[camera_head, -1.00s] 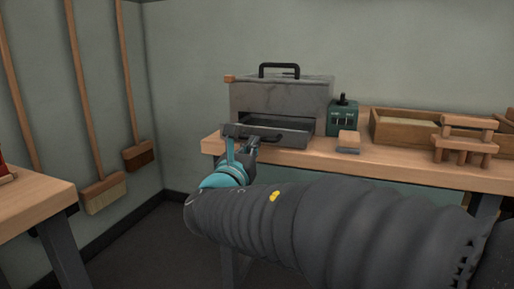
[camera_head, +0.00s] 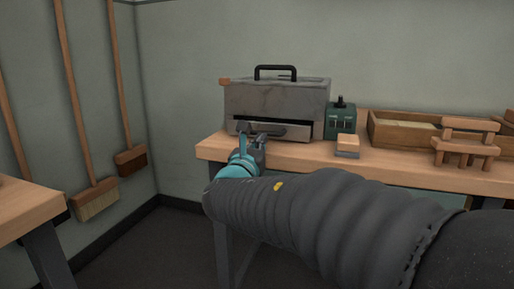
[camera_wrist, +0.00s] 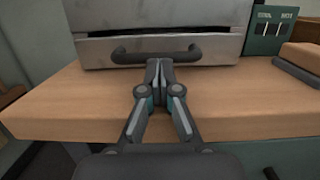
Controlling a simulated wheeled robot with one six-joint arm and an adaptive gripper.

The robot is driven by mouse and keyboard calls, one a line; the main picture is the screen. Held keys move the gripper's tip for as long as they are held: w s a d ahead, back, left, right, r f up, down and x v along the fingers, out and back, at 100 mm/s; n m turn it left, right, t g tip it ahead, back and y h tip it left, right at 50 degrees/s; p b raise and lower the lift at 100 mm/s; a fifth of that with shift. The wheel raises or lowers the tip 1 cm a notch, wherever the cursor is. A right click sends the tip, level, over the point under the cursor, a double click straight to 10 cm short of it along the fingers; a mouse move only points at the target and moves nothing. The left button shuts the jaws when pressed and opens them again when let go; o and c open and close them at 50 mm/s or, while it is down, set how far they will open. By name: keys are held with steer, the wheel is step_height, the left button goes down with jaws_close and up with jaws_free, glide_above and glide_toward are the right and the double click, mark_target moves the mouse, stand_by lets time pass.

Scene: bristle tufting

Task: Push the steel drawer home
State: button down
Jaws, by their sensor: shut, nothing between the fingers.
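The steel drawer (camera_head: 290,132) is in the lower part of a grey steel box (camera_head: 278,100) on the workbench. In the head view its front lies close to the box face. In the wrist view the drawer front (camera_wrist: 205,47) has a dark curved handle (camera_wrist: 132,53), and a narrow dark gap shows above the front. My gripper (camera_head: 262,138) is shut and empty. In the wrist view its fingertips (camera_wrist: 159,66) are at the middle of the handle. I cannot tell whether they touch it. My arm hides part of the bench below.
A green control box (camera_head: 341,121) stands right of the steel box. A small wood-topped block (camera_head: 347,146), a long wooden tray (camera_head: 392,142) and a small wooden stand (camera_head: 465,150) are farther right. Brooms hang on the left wall. Bare bench top (camera_wrist: 70,95) lies in front of the drawer.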

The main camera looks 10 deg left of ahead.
mark_target(260, 129)
steer(key=v, duration=1.3)
steer(key=w+d+r+m+g+h+p, duration=0.5)
steer(key=w+d+r+m+g+p, duration=0.25)
steer(key=r, duration=0.35)
steer(key=s+a+r+n+g+y, duration=0.3)
steer(key=s+a+n+g+y, duration=0.15)
steer(key=a+n+y, duration=0.3)
steer(key=shift+h, duration=0.25)
steer(key=x, duration=0.4)
steer(key=w+b+x, duration=0.1)
steer(key=x, duration=0.3)
steer(key=r+b+x, duration=0.1)
steer(key=x, duration=0.3)
steer(key=shift+w+d+f, duration=0.15)
steer(key=shift+w+d, duration=0.05)
steer(key=shift+w, duration=0.25)
steer(key=shift+w+d+f, duration=0.1)
steer(key=shift+w, duration=0.65)
